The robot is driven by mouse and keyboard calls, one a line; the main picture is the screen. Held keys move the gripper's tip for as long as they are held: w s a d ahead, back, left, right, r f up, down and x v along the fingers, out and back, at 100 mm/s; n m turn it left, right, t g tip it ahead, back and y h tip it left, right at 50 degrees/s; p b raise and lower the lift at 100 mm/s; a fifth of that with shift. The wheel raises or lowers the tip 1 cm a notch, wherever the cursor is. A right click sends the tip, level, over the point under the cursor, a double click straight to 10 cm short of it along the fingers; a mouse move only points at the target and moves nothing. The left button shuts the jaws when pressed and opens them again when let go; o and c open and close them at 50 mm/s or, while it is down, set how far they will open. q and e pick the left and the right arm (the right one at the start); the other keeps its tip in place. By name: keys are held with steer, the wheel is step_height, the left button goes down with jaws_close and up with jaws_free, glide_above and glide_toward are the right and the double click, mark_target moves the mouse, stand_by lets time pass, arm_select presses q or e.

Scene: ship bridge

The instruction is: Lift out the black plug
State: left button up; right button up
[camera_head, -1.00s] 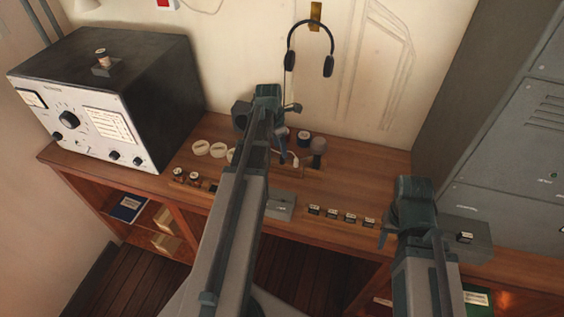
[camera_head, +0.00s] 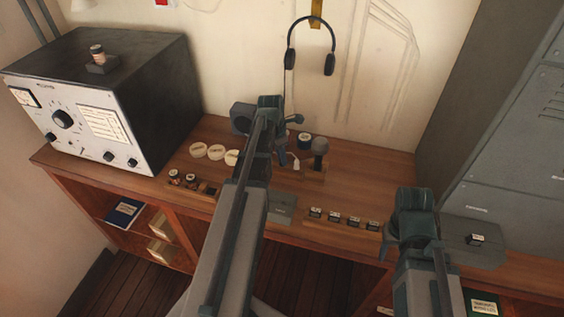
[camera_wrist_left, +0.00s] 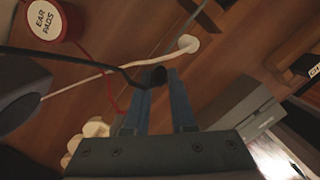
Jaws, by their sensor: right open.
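The black plug (camera_wrist_left: 158,76) is a small dark stub on a black cable in the left wrist view. It sits between the fingertips of my left gripper (camera_wrist_left: 159,88), filling the narrow gap; the gripper looks shut on it. Whether its lower end is seated in the wood is hidden. In the head view my left gripper (camera_head: 283,153) points down at the back of the desk, and the arm hides the plug. My right gripper (camera_head: 386,241) is open and empty over the desk's right part.
A white plug (camera_wrist_left: 188,43) with a white cable is close by, and a red ear-pads tin (camera_wrist_left: 53,19) stands near. A microphone (camera_head: 320,150) stands right of my left gripper. A headset (camera_head: 311,50) hangs on the wall. A radio (camera_head: 110,100) stands at left.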

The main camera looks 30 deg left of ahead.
arm_select(q)
jaws_close()
steer(key=shift+r, duration=0.1)
steer(key=shift+r+p, duration=0.5)
steer(key=shift+p, duration=0.15)
step_height(320, 180, up, 3)
steer(key=p, duration=0.3)
steer(key=shift+r, duration=0.1)
steer(key=shift+s+d+f, duration=0.15)
steer(key=shift+s+d, duration=0.25)
steer(key=shift+d, duration=0.15)
steer(key=shift+s+d+f, duration=0.15)
steer(key=shift+s+d, duration=0.25)
steer(key=shift+d, duration=0.1)
steer(key=s+d+r, duration=0.1)
steer(key=s+d, duration=0.5)
steer(key=d, duration=0.5)
steer(key=shift+s+d+p, duration=0.3)
steer(key=shift+s+p, duration=0.05)
steer(key=shift+s, duration=0.05)
steer(key=shift+r, duration=0.1)
steer(key=shift+s, duration=0.1)
